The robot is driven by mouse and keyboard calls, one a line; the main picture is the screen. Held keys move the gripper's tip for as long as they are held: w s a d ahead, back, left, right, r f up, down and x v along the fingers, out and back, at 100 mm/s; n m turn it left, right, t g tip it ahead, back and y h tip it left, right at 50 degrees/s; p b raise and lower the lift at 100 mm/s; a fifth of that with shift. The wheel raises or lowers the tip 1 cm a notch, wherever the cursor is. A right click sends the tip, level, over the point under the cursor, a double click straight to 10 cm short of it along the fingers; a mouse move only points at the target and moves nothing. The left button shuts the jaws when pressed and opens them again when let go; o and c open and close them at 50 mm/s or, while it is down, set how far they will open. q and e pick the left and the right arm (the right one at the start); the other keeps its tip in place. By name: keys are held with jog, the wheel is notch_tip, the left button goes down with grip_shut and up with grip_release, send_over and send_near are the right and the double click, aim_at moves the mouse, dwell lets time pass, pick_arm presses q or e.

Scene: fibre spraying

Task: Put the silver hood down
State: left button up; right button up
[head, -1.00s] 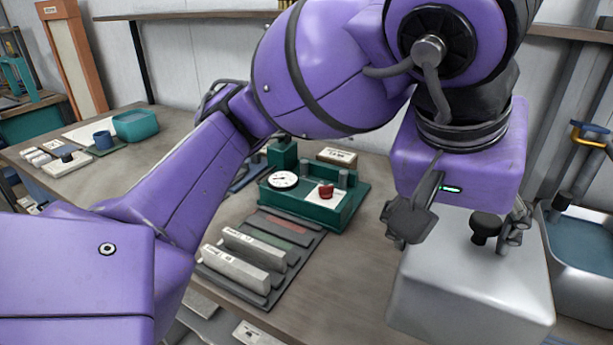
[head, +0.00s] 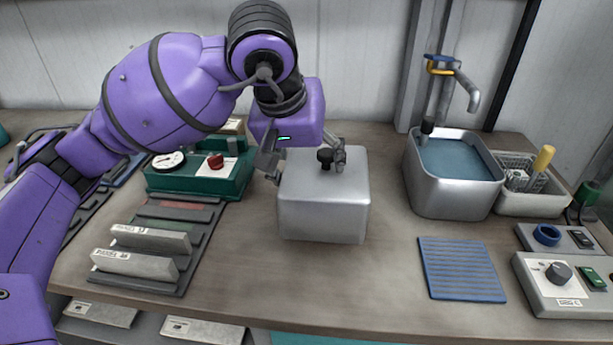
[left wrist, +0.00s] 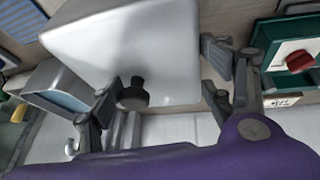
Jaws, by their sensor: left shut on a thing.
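The silver hood (head: 322,212) is a box-shaped metal cover with a black knob (head: 325,159) on top. In the head view it is upright in the middle of the worktop, and I cannot tell whether its lower edge touches the surface. My left gripper (head: 304,163) is over the hood's top and shut on it at the knob, one finger close to the knob and the other farther left. In the left wrist view, the hood (left wrist: 100,50) and knob (left wrist: 133,95) show between the fingers. My right gripper is not in view.
A green gauge device (head: 205,182) with a red knob stands left of the hood, behind a rack (head: 165,262) of grey blocks. A water basin (head: 440,195) and wire basket (head: 530,200) stand right. A blue ribbed mat (head: 460,268) lies front right. The front middle worktop is clear.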

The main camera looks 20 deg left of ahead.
pick_arm(q)
jog(key=shift+w+a+f, duration=0.1)
jog(key=shift+w+f, duration=0.05)
jog(key=shift+f, duration=0.05)
jog(key=shift+w+a+f, duration=0.1)
jog(key=shift+f, duration=0.8)
jog(key=shift+w+a+f, duration=0.1)
jog(key=shift+f, duration=0.75)
jog(key=shift+d, duration=0.1)
jog(key=shift+f, duration=0.1)
jog(key=o, duration=2)
jog(key=shift+f, duration=0.1)
jog(key=shift+r, duration=0.4)
jog(key=v, duration=1.1)
jog(key=shift+s+r, duration=0.25)
